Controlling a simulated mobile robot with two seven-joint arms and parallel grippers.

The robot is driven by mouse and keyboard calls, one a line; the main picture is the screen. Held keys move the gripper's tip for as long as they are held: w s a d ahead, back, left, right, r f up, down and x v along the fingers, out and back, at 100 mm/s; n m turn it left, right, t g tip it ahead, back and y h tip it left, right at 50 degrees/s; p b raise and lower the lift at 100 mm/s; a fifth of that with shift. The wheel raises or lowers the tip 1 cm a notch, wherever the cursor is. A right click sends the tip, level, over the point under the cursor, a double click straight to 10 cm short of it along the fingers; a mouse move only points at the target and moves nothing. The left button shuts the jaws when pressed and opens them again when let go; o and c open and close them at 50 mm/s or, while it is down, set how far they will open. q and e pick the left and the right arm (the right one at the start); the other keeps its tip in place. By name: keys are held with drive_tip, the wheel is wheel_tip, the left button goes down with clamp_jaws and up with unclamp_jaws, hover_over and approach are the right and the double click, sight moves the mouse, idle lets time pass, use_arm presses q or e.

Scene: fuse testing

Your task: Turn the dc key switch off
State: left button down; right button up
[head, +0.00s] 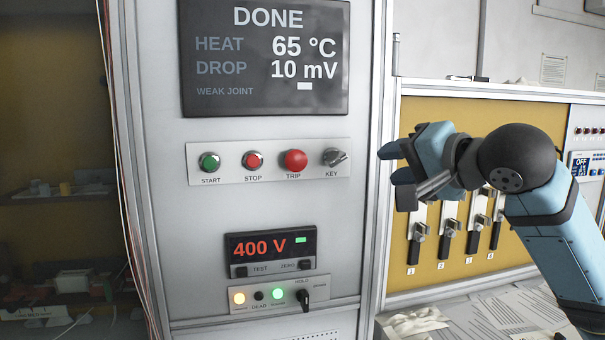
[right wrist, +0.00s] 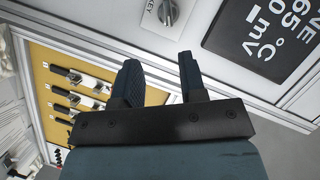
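The key switch (head: 334,157) is a grey knob labelled KEY at the right end of the button strip on the white cabinet. Its handle is tilted, with one end toward the upper right. My right gripper (head: 391,164) is just right of it, in front of the cabinet's edge, and does not touch it. In the right wrist view the key switch (right wrist: 167,12) is at the top, beyond the two dark fingers (right wrist: 160,80). The fingers are apart with nothing between them. My left gripper is not in view.
START (head: 209,161), STOP (head: 253,160) and TRIP (head: 294,160) buttons sit left of the key. The screen (head: 265,100) above reads DONE, 65 °C, 10 mV. A meter (head: 271,247) below reads 400 V. A yellow panel (head: 430,130) with several levers stands right.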

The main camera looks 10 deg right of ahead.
sight(341, 159)
drive_tip(key=x, duration=0.9)
drive_tip(key=r+x, duration=0.1)
drive_tip(key=x, duration=0.3)
drive_tip(key=shift+w+a, duration=0.15)
drive_tip(key=shift+a, duration=0.2)
drive_tip(key=shift+d+r, duration=0.1)
clamp_jaws()
